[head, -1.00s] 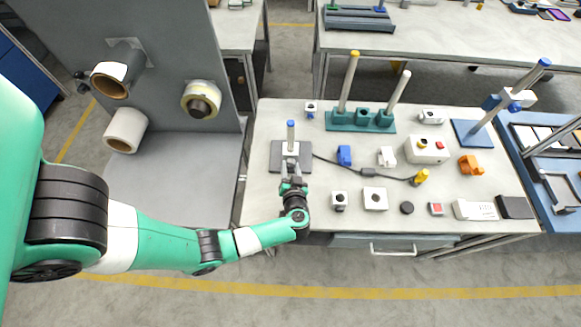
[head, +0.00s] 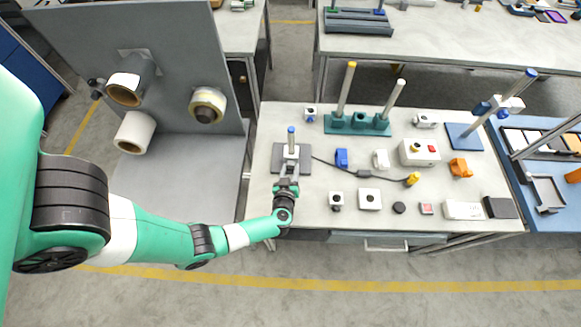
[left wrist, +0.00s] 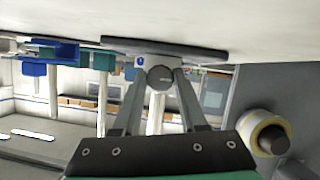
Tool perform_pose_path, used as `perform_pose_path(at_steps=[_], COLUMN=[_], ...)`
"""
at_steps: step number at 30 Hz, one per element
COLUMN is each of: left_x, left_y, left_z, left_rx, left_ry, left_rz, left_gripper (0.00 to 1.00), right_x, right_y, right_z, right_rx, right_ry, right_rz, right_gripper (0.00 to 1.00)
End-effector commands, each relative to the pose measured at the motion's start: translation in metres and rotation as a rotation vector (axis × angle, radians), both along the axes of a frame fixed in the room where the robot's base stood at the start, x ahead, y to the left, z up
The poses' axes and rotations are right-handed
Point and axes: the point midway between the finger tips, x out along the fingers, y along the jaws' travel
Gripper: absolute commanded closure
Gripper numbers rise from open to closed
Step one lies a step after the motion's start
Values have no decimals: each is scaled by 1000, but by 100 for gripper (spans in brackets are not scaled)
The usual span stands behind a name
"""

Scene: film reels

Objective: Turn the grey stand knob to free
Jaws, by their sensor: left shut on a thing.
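The grey stand has a dark flat base plate (head: 279,158) at the left of the table, with an upright post topped in blue (head: 291,134). In the left wrist view the picture is upside down; the base plate (left wrist: 205,51) shows as a dark slab at the top. The round grey knob (left wrist: 160,77) sits on a pale block under it, with a slot line across its face. My left gripper (head: 288,181) reaches the stand from the front. In the left wrist view its two fingers (left wrist: 160,72) close on the knob's sides. My right gripper is not in view.
A black cable (head: 335,165) runs right from the stand to a yellow-ended plug. Blue (head: 341,157) and white clips and small boxes stand to the right. A teal rack (head: 352,124) with two posts is behind. A grey panel with rolls (head: 208,104) stands left.

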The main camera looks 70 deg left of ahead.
Motion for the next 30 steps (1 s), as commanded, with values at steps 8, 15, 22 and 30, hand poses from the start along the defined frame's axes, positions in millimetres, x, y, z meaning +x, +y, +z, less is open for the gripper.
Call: perform_pose_path(at_steps=[8, 15, 22, 30], left_x=[0, 0, 0, 0], left_y=[0, 0, 0, 0], left_z=[1, 0, 0, 0], left_rx=[-24, -27, -26, -26], left_ry=[-67, -74, -73, -73], left_rz=[1, 1, 0, 0], left_gripper=[100, 100, 46, 28], right_x=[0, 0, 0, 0], right_y=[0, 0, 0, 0], right_z=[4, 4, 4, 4], right_rx=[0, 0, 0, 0], right_ry=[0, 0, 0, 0], right_rz=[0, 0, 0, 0], right_gripper=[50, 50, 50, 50])
